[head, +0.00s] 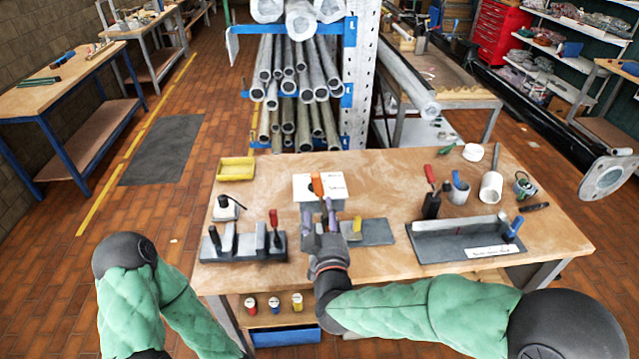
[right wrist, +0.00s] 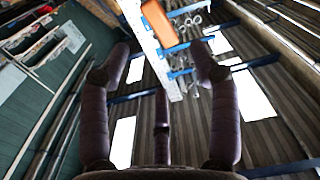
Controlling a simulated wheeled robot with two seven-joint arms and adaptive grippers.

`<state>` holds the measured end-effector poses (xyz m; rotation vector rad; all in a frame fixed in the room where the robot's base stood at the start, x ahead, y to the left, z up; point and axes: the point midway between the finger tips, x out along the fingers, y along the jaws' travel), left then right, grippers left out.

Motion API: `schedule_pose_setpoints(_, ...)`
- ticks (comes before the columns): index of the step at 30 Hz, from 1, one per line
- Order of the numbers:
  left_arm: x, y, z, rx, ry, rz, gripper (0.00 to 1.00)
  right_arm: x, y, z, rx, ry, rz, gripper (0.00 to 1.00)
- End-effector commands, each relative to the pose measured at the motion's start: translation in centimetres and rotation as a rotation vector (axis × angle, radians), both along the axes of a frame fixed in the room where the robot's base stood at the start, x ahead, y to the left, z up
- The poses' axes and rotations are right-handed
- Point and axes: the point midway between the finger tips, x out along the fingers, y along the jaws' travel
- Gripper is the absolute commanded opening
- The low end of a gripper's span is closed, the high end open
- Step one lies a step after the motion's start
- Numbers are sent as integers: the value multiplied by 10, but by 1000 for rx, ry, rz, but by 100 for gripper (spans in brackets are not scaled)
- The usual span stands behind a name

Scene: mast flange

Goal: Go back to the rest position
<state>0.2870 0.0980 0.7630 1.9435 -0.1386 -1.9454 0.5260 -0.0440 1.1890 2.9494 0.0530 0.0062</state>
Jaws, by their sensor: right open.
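My right gripper (head: 320,210) is raised over the middle of the wooden workbench (head: 400,190), with its dark fingers pointing away from me. In the right wrist view its fingers (right wrist: 165,70) are spread apart. An orange piece (head: 317,184) shows just beyond the fingertips in the head view. An orange block (right wrist: 160,22) also shows at the top of the right wrist view, between the fingers; I cannot tell if they touch it. My left arm (head: 145,300) is folded at the lower left, and its gripper is out of view.
A grey fixture (head: 243,245) is at the left, a grey tray (head: 465,240) at the right. A grey plate (head: 374,233) lies beside the gripper. A pipe rack (head: 348,80) stands behind the bench. The floor at the left is open.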

Motion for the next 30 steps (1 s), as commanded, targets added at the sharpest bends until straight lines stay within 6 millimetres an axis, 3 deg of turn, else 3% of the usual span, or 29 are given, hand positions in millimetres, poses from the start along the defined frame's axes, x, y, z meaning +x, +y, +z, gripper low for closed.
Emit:
schedule_pose_setpoints(5, 0, 0, 0, 0, 0, 0, 62, 1, 0, -4, 1, 10, 2, 62)
schedule_pose_setpoints(8, 0, 0, -2, 0, 0, 0, 62, 4, -2, -23, 4, 57, 14, 62)
schedule_pose_setpoints(11, 0, 0, -5, 0, 0, 0, 62, 7, -6, -60, 19, 151, 33, 62)
schedule_pose_setpoints(19, 0, 0, -13, 0, 0, 0, 62, -6, -23, -190, 109, 505, 71, 62)
schedule_pose_setpoints(26, 0, 0, -19, 0, 0, 0, 62, -50, -40, -296, 221, 825, 63, 62)
schedule_pose_setpoints(30, 0, 0, -23, 0, 0, 0, 62, -90, -49, -352, 302, 1024, 41, 62)
